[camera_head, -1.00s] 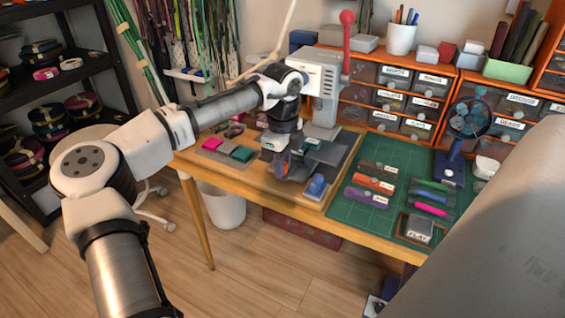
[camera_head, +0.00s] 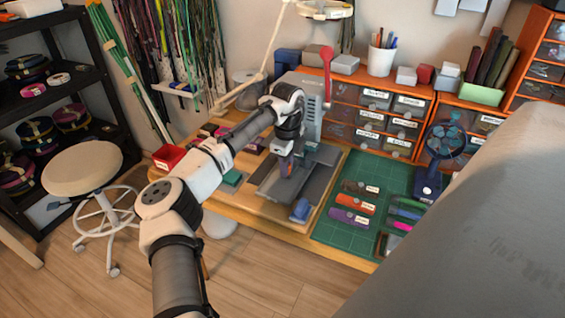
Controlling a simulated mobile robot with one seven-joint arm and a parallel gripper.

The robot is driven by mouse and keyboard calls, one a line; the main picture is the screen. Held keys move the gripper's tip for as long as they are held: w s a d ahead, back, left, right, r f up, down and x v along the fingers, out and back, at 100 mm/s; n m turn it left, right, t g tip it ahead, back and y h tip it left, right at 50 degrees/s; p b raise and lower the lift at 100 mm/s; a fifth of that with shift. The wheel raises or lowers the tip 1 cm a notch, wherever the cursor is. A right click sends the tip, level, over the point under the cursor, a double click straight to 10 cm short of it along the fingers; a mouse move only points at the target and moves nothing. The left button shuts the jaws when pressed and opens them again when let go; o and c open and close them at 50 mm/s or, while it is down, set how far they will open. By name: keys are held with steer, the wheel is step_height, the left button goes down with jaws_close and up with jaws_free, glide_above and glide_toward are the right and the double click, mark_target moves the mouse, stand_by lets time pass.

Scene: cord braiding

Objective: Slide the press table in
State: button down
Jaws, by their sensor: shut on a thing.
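The press (camera_head: 309,92) stands at the back of the wooden bench, with a grey body and a red lever (camera_head: 327,70) raised. The press table (camera_head: 322,155) is a flat grey plate at its foot, on a pale wooden board. My gripper (camera_head: 287,170) reaches down over the plate from the left, in front of the press. It is shut on the press table; its wrist hides most of the fingertips and the exact contact. A small blue block (camera_head: 300,210) sits at the front of the press, just nearer than my gripper.
A green cutting mat (camera_head: 335,232) with labelled coloured pieces lies to the right. A teal block (camera_head: 231,178) and a red bin (camera_head: 168,157) are left. A stool (camera_head: 85,170) stands on the floor.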

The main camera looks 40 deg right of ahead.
steer(key=shift+w+d+r, duration=0.15)
steer(key=shift+w+d, duration=0.1)
steer(key=shift+d, duration=0.1)
steer(key=c, duration=1.3)
jaws_free()
steer(key=shift+s+a, duration=0.1)
steer(key=shift+a, duration=0.05)
